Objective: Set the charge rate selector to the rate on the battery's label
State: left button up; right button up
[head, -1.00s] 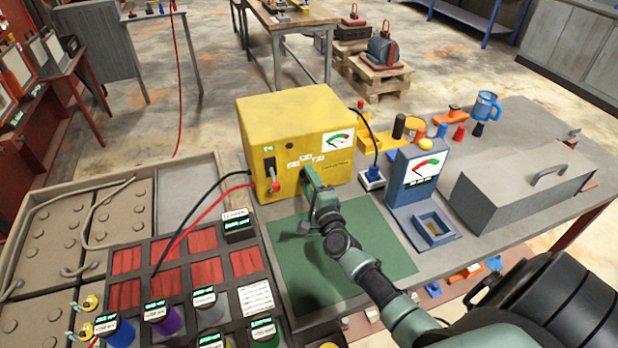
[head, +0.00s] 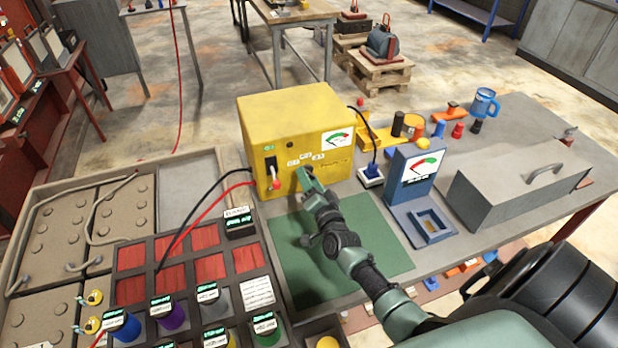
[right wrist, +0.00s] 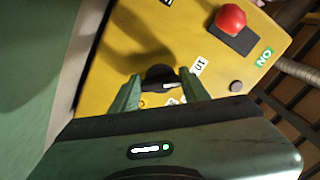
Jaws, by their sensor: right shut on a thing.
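The yellow charger (head: 295,115) stands on the bench with a gauge (head: 337,140) and small white number labels (head: 305,158) on its front. My right gripper (head: 302,178) is at the lower front of the charger and hides the selector in the head view. In the right wrist view, my right gripper (right wrist: 160,90) is shut on the black selector knob (right wrist: 158,76), which has a white mark. A label reading 10 (right wrist: 199,67) is beside it; other labels are partly hidden by the fingers. The battery's label is not readable to me. My left gripper is not in view.
A red-tipped switch (right wrist: 230,18) is by a green ON label (right wrist: 264,57). A blue meter (head: 414,178) and grey toolbox (head: 515,190) stand right.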

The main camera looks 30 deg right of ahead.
jog(key=shift+f+n, duration=0.15)
jog(key=shift+n, duration=0.35)
jog(key=o, duration=1.4)
jog(key=shift+c, duration=0.2)
jog(key=b+v, duration=0.1)
jog(key=v, duration=0.7)
